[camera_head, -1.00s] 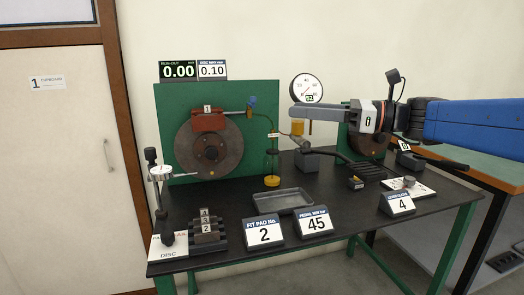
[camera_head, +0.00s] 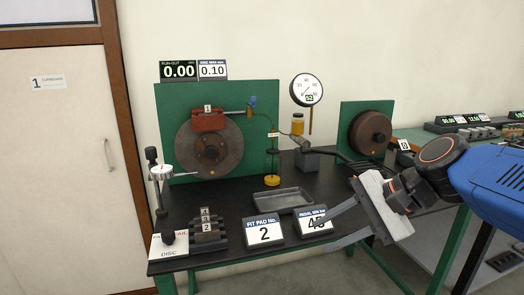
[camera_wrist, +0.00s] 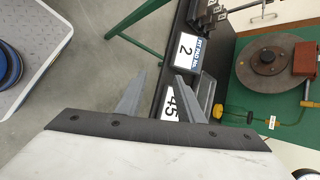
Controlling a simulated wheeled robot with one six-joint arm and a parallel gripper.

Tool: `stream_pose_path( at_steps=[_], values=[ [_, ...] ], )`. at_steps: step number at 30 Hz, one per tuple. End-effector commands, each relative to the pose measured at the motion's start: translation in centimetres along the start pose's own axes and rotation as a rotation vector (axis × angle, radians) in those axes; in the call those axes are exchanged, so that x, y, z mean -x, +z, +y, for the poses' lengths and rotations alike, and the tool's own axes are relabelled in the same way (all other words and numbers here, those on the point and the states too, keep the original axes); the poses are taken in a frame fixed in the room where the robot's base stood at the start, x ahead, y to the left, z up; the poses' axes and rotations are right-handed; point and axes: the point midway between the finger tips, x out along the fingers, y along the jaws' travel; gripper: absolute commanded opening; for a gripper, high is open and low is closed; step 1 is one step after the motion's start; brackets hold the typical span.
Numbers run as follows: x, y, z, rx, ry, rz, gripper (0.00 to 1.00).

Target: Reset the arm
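My gripper (camera_head: 325,234) is at the front right of the black bench in the head view, low and angled to the left. Its two grey fingers are spread apart with nothing between them. They overlap the "45" pedal sign (camera_head: 311,222) in the picture; contact cannot be told. In the wrist view the open fingers (camera_wrist: 155,98) point toward the bench edge and the signs. My arm comes in from the right and hides the bench's front right part.
The black bench (camera_head: 235,208) carries a grey tray (camera_head: 284,201), a "2" pad sign (camera_head: 264,231), numbered pads (camera_head: 206,230) and a dial gauge stand (camera_head: 160,190). A brake disc (camera_head: 209,150) is mounted on a green panel (camera_head: 262,95). Open floor lies in front.

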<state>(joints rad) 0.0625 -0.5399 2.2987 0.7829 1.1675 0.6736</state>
Motion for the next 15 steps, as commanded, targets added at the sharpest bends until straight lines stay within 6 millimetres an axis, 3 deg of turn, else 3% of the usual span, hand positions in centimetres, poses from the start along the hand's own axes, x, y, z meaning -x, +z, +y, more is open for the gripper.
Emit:
stream_pose_path(
  at_steps=[3, 9, 15],
  values=[
    [-0.2, -1.7, 5.5, 0.245, 0.115, 0.124, 0.34],
    [0.7, -5.4, 13.2, 0.672, 0.345, 0.289, 0.34],
    [2.1, -8.1, 17.6, 0.978, 0.534, 0.371, 0.34]
  ],
)
